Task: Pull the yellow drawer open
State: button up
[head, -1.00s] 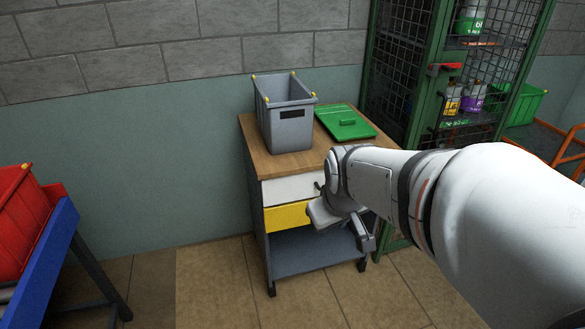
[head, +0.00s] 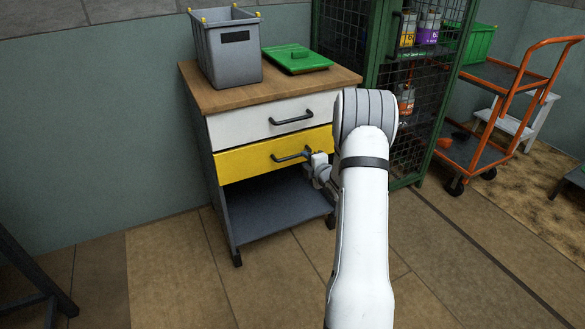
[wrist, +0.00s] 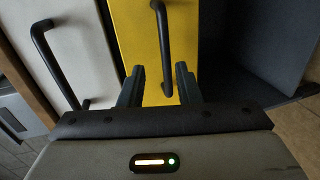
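The yellow drawer (head: 245,161) is in the wooden-topped cabinet, below a white drawer, and looks shut. Its dark bar handle (head: 291,155) runs across its front. My gripper (head: 317,161) is at the right end of this handle, partly hidden by my arm. In the wrist view the yellow drawer (wrist: 142,40) fills the middle and its handle (wrist: 163,35) stands upright in the picture. My gripper (wrist: 158,75) is open there, with one finger on each side of the handle's near end. I see gaps between the fingers and the bar.
The white drawer (head: 240,122) has its own handle (head: 291,117). A grey bin (head: 228,55) and a green lid (head: 296,60) lie on the cabinet top (head: 190,75). An open shelf (head: 275,205) is below. A green mesh cage (head: 385,85) stands at right. Floor in front is clear.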

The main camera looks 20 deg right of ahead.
aim_at(298, 156)
jog(key=x, duration=0.2)
jog(key=b+x, duration=0.1)
jog(key=x, duration=0.5)
jog(key=shift+f, duration=0.4)
jog(key=shift+c, duration=0.2)
jog(key=shift+s, duration=0.1)
grip_shut()
